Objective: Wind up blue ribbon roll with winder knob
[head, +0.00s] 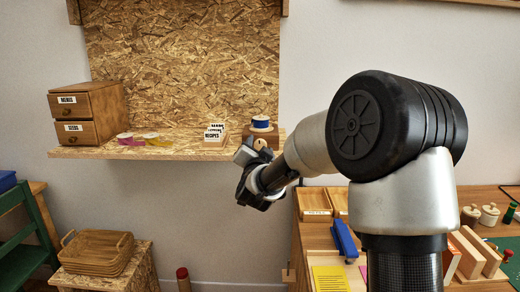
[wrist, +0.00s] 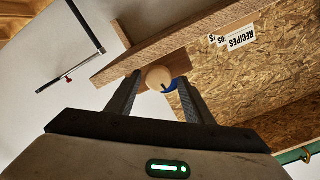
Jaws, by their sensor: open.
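The blue ribbon roll (head: 261,122) sits with its white rims at the right end of the OSB shelf. The round, pale wooden winder knob (head: 260,144) shows just below it, at the wooden block's front. In the wrist view the knob (wrist: 158,78) lies between the two dark fingers, near their tips. A small blue patch of the roll (wrist: 172,88) shows behind it. My gripper (wrist: 157,82) is open, with one finger on each side of the knob. I cannot tell whether either finger touches it. In the head view my gripper (head: 250,151) is at the shelf's right front.
The recipe card box (head: 215,138) stands just left of the roll on the shelf (head: 100,153). Pink (head: 124,139) and yellow (head: 157,142) ribbons and a drawer cabinet (head: 88,112) are further left. A cluttered workbench (head: 310,230) stands below right.

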